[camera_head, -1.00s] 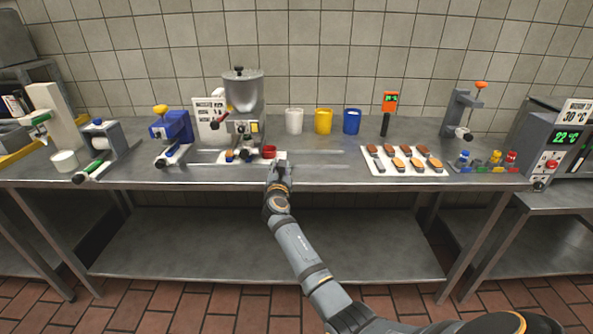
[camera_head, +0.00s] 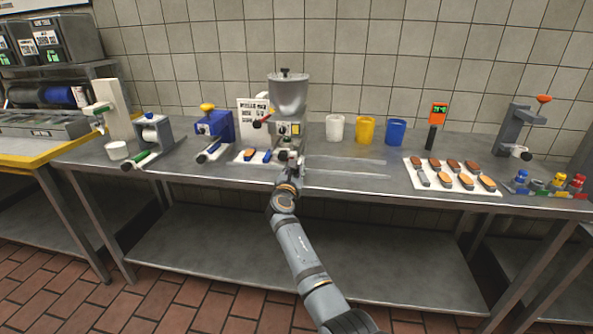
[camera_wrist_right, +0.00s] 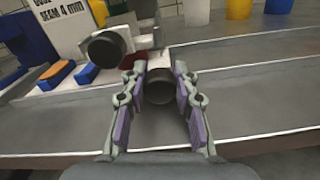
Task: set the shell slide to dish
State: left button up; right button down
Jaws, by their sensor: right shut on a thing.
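The machine with the grey hopper (camera_head: 288,95) stands at the middle back of the counter. A dark round knob (camera_wrist_right: 158,90) on a pale slide block is low at its front. My right gripper (camera_wrist_right: 160,95) has its two fingers on either side of this knob and is shut on it. In the head view the right gripper (camera_head: 290,160) is at the machine's foot and hides the knob. A second dark knob (camera_wrist_right: 107,48) sits just left and above. A bit of red (camera_wrist_right: 133,61) shows behind the left finger. My left gripper is not in view.
A blue device (camera_head: 214,128) and a white board stand left of the machine. White, yellow (camera_head: 365,130) and blue cups stand to its right. A white tray (camera_head: 452,187) of several brown and orange shells lies further right. The counter between is clear apart from pale rails.

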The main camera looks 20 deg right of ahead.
jog(key=c, duration=1.3)
grip_release()
jog(key=shift+w+a, duration=0.1)
jog(key=shift+a, duration=0.1)
jog(key=shift+o, duration=1.4)
jog(key=shift+a, duration=0.15)
jog(key=shift+d, duration=0.2)
